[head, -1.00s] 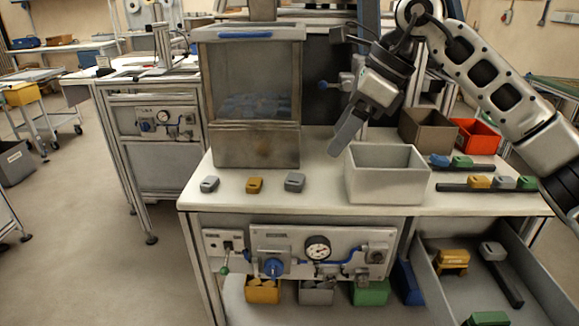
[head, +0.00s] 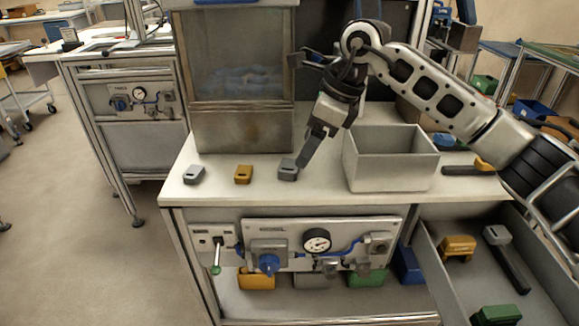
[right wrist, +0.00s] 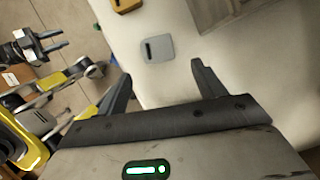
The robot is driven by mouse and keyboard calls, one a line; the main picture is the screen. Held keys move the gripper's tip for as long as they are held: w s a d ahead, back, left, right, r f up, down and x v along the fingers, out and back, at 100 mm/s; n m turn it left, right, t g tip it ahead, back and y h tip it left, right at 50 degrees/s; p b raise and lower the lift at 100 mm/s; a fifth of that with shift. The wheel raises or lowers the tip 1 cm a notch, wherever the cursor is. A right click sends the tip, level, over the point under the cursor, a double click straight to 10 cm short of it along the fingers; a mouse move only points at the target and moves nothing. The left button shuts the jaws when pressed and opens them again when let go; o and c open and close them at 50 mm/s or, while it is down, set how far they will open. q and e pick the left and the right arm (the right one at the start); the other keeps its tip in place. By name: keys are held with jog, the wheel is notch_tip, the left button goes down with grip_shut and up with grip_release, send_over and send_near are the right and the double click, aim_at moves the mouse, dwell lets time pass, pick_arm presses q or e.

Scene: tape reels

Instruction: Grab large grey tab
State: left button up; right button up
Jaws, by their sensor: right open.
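A grey tab (head: 288,169) with a dark slot lies on the white worktop at the right end of a row of three tabs. It also shows in the right wrist view (right wrist: 157,49), lying flat just beyond the space between my fingers. My right gripper (head: 303,161) points down at this tab and partly covers its right side in the head view. In the right wrist view my right gripper (right wrist: 161,76) has its fingers apart with nothing between them. Another grey tab (head: 194,175) lies at the left end of the row. My left gripper does not show clearly.
An open grey bin (head: 388,178) stands close to the right of my gripper. A clear-fronted hopper (head: 240,125) stands behind the row. The worktop's front edge is close to the tabs.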

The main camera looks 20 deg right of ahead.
aim_at(289, 169)
jog(key=x, duration=0.5)
jog(key=shift+w+a+p, duration=0.1)
jog(key=shift+a+p, duration=0.1)
jog(key=shift+p, duration=0.2)
jog(key=c, duration=1)
jog(key=shift+c, duration=0.3)
jog(key=shift+r, duration=0.15)
